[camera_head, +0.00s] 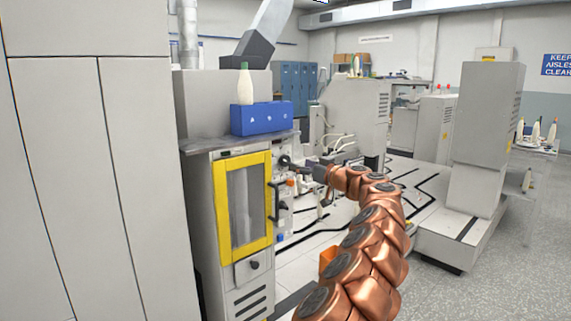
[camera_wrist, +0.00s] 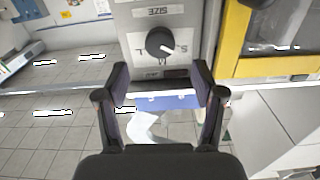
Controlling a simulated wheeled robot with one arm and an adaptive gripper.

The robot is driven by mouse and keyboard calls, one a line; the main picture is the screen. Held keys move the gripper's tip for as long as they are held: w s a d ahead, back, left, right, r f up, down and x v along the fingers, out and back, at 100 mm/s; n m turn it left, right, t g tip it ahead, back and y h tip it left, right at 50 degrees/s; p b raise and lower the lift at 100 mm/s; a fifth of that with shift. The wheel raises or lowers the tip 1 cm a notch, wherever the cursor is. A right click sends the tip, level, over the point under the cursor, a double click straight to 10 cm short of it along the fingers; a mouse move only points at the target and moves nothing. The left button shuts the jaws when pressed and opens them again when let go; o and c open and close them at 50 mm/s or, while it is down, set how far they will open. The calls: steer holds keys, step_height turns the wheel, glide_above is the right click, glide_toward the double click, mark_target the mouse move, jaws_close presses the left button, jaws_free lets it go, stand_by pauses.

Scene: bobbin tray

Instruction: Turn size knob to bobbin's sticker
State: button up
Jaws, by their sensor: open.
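The size knob (camera_wrist: 160,42) is a round black knob with a white pointer line, on a grey panel with an upside-down SIZE label (camera_wrist: 155,12) in the wrist view. Its pointer slants to the lower right, toward the S-like mark; other letters around it are partly hidden. In the head view the knob (camera_head: 284,160) is small, on the machine's right side. My gripper (camera_wrist: 160,83) is open and empty, its fingers short of the knob and apart from it. In the head view my gripper (camera_head: 314,167) is right of the knob. A pale bobbin with a green tip (camera_head: 245,84) stands upright; no sticker is readable.
The bobbin is at a blue box (camera_head: 262,118) on top of the machine (camera_head: 232,285). A yellow-framed door (camera_head: 262,165) is left of the knob in the head view. Black handles (camera_head: 275,200) and small fittings stick out below the knob. Open floor lies to the right.

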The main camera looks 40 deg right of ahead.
mark_target(287, 161)
steer(key=shift+w+d+r, duration=0.1)
steer(key=shift+w+d, duration=0.05)
steer(key=shift+w, duration=1.4)
steer(key=shift+w+p, duration=0.55)
steer(key=shift+w, duration=1.4)
steer(key=c, duration=1.1)
